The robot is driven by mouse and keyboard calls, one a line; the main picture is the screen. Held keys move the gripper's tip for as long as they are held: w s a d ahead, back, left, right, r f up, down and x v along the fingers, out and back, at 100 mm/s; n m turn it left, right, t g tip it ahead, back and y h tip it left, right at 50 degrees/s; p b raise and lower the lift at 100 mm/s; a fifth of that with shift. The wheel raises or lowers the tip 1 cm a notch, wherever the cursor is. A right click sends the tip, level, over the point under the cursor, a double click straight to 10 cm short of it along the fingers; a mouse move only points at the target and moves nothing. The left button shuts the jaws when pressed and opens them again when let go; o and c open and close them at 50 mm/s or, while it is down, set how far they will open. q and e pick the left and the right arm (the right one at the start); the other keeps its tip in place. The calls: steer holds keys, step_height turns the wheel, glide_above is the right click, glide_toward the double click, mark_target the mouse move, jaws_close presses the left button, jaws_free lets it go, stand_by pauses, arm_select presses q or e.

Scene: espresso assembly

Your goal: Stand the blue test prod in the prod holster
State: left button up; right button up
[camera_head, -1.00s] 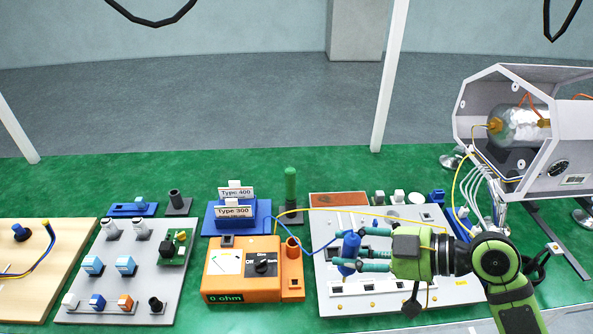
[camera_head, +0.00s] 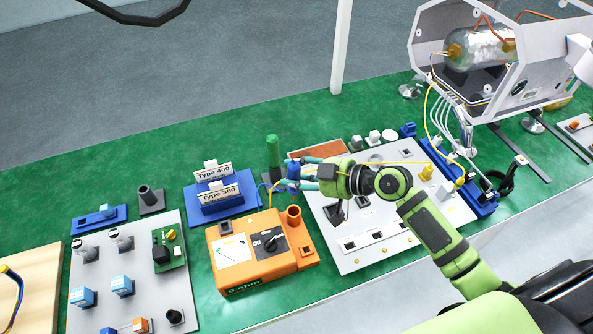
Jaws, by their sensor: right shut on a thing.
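The blue test prod (camera_head: 293,170) is upright between the fingers of my right gripper (camera_head: 296,173), which is shut on it. It is behind the orange meter (camera_head: 263,250), close to the right of a green post (camera_head: 273,152). An orange tube (camera_head: 293,217) with an open top, which looks like the prod holster, stands on the meter's right side, nearer to me than the prod. The prod's lower end is partly hidden, and I cannot tell its height above the table. My left gripper is not in view.
A light panel (camera_head: 385,240) with sockets lies under my right arm. A grey panel of parts (camera_head: 140,270) is at left. The silver machine housing (camera_head: 470,60) is at back right.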

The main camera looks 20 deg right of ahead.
steer(key=shift+w+a+f+b, duration=0.15)
steer(key=shift+f+b, duration=0.2)
steer(key=shift+f, duration=0.3)
steer(key=shift+f+b, duration=0.35)
steer(key=shift+f, duration=0.15)
steer(key=shift+f+b, duration=0.85)
steer(key=shift+f, duration=0.4)
steer(key=shift+o, duration=0.9)
steer(key=shift+r, duration=0.1)
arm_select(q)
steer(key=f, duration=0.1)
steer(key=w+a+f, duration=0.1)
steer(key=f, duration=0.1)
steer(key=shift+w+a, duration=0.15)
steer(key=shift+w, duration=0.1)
arm_select(e)
jaws_close()
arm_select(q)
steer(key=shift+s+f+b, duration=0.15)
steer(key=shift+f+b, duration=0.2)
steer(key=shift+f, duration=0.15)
arm_select(e)
steer(key=shift+f, duration=0.3)
arm_select(q)
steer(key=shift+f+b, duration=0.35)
steer(key=shift+b, duration=0.05)
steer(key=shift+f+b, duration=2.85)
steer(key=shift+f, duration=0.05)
arm_select(e)
steer(key=shift+f, duration=2.8)
